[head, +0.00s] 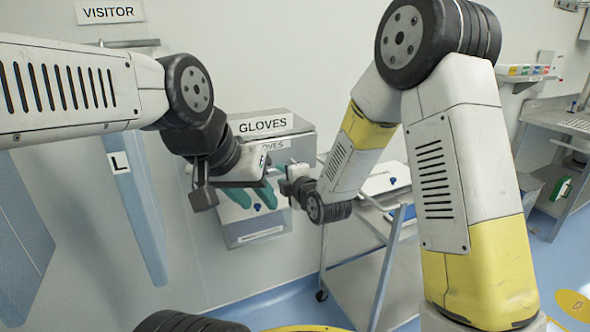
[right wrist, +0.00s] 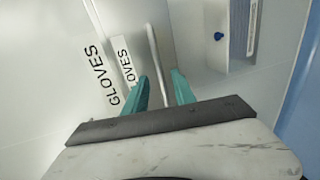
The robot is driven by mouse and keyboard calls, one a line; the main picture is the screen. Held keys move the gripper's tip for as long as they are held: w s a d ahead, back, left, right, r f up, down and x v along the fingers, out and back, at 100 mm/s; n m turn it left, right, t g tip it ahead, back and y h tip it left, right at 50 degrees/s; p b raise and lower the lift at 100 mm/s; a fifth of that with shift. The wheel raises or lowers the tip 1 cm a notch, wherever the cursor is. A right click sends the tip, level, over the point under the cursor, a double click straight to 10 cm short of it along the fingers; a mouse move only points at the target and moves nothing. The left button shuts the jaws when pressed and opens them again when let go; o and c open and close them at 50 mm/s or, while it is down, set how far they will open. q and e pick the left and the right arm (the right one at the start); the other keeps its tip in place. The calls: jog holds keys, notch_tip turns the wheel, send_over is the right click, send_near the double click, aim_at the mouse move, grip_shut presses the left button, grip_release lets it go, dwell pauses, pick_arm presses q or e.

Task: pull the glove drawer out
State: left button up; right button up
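The glove cabinet (head: 308,146) hangs on the wall under a GLOVES sign (head: 265,124). Its drawer front carries a second GLOVES label, partly hidden by my left arm in the head view; the label shows in the right wrist view (right wrist: 124,62). A grey bar handle (right wrist: 153,55) stands out from the drawer front. My right gripper (right wrist: 161,90) is open, with its teal fingers on either side of the bar's near end and gaps visible. My left gripper (head: 254,198) is open and empty in front of the cabinet's lower part.
A metal cart (head: 388,260) stands right of the cabinet, close to my right arm. A blue panel marked L (head: 138,205) is on the left wall. A bench (head: 560,118) stands far right. The floor between cart and bench looks partly free.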

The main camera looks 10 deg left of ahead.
aim_at(275, 170)
jog(key=x, duration=0.6)
jog(key=shift+w+a+f, duration=0.1)
jog(key=shift+w+a, duration=0.15)
jog(key=shift+w, duration=0.05)
grip_shut()
dwell(1.1)
